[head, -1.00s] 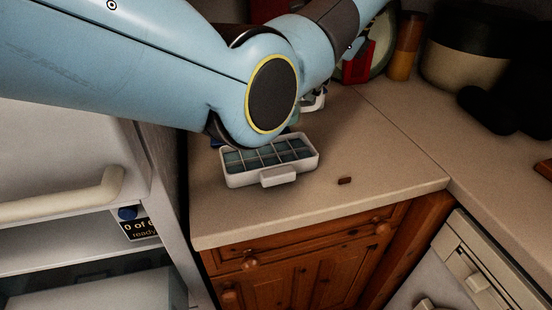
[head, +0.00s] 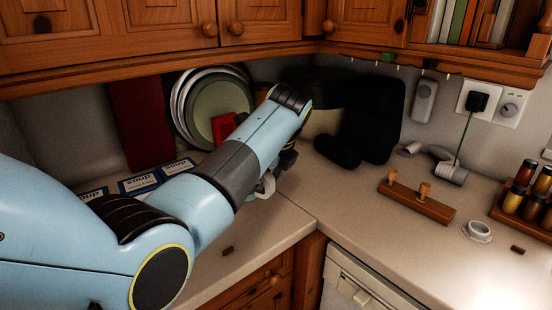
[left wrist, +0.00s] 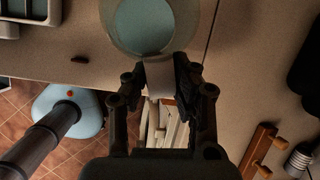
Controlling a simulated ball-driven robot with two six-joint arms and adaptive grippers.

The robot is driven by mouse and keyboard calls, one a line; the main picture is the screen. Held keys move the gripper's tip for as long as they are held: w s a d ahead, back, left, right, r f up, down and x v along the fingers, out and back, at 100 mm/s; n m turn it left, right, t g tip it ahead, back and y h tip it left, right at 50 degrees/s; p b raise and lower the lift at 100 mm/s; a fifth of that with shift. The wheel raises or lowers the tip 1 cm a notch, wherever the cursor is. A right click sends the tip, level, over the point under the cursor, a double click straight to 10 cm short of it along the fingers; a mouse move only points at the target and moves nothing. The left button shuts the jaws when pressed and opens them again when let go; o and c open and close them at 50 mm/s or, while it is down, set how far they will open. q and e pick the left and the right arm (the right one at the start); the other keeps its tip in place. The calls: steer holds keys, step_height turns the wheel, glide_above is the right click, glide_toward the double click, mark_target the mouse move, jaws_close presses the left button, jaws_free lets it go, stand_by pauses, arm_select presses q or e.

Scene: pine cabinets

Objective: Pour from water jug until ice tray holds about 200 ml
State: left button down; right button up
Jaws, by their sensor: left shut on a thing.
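The water jug (left wrist: 184,38) shows at the top of the left wrist view, seen from above as a round rim with bluish water inside. My left gripper (left wrist: 160,72) is shut on its pale handle. In the head view my left gripper (head: 287,160) is mostly behind its own arm, and only a pale bit of the jug (head: 264,187) shows. The ice tray (left wrist: 62,14) is cut off at the top left of the left wrist view, apart from the jug, with bluish cells. In the head view my arm hides the tray. My right gripper is not in view.
Plates (head: 187,105), a red item (head: 224,129) and soup boxes (head: 138,184) stand behind my arm. A small brown block (head: 228,250) lies near the counter edge.

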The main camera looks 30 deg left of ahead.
mark_target(265, 199)
arm_select(q)
steer(key=shift+s+a+f, duration=0.2)
steer(key=shift+s+f, duration=0.05)
steer(key=shift+s, duration=0.05)
steer(key=shift+f, duration=0.3)
step_height(265, 199, down, 4)
steer(key=b, duration=0.3)
steer(key=shift+s+f+b, duration=0.1)
steer(key=shift+b, duration=0.2)
steer(key=shift+f+b, duration=0.35)
steer(key=shift+f, duration=0.2)
steer(key=shift+r, duration=0.1)
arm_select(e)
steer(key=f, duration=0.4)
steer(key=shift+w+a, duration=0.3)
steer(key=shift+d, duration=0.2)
arm_select(q)
steer(key=shift+f+b, duration=0.5)
steer(key=shift+f, duration=0.15)
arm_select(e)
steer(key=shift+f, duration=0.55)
arm_select(q)
steer(key=c, duration=1)
jaws_free()
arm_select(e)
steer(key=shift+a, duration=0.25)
